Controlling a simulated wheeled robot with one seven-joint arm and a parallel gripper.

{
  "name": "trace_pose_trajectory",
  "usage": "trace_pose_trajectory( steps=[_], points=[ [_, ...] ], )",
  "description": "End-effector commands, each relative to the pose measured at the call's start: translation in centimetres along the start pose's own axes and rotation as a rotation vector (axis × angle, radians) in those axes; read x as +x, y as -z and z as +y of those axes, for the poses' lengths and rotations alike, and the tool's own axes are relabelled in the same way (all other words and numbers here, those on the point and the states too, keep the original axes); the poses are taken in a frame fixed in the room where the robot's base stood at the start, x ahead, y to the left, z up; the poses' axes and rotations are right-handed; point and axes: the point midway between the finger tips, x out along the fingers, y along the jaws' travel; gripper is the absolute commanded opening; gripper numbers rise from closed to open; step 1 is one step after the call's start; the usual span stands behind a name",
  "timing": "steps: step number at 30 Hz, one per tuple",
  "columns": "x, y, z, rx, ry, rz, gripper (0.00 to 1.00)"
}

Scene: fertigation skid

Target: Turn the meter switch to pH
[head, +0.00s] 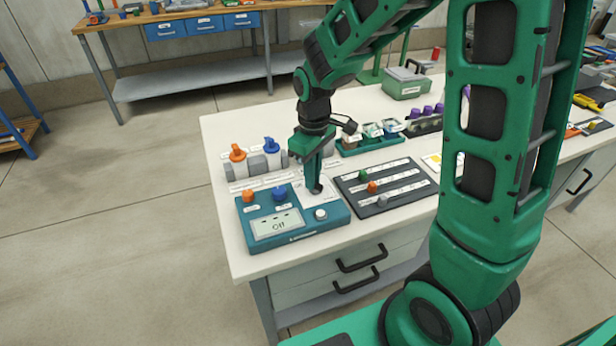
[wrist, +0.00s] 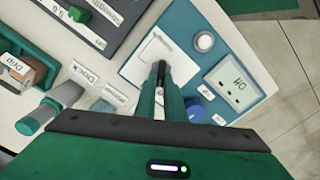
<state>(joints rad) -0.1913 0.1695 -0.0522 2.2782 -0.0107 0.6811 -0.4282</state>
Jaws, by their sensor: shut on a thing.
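The meter is a teal box (head: 293,237) at the table's near left corner; its display (head: 273,226) reads "Off". My gripper (head: 315,189) points down at the white panel (head: 327,202) on the meter's right side. In the wrist view my gripper (wrist: 160,75) is shut on the dark meter switch (wrist: 155,50), which stands on that white panel. The fingers hide much of the switch and its position marks, so I cannot read where it points.
On the meter are an orange knob (head: 248,196), a blue knob (head: 279,194) and a white round button (head: 320,214). A dark slider board (head: 385,186) lies to the right. Orange-handled (head: 237,153) and blue-handled (head: 271,146) valves stand behind.

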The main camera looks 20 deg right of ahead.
Motion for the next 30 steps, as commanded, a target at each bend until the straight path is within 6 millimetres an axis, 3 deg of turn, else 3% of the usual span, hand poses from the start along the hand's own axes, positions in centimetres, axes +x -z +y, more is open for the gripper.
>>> trace_pose_trajectory(
  steps=[18,30],
  points=[
    [-0.05,-0.19,0.59,0.564,-0.002,0.000,0.00],
    [-0.05,-0.35,0.76,0.787,-0.002,-0.001,0.00]
  ],
)
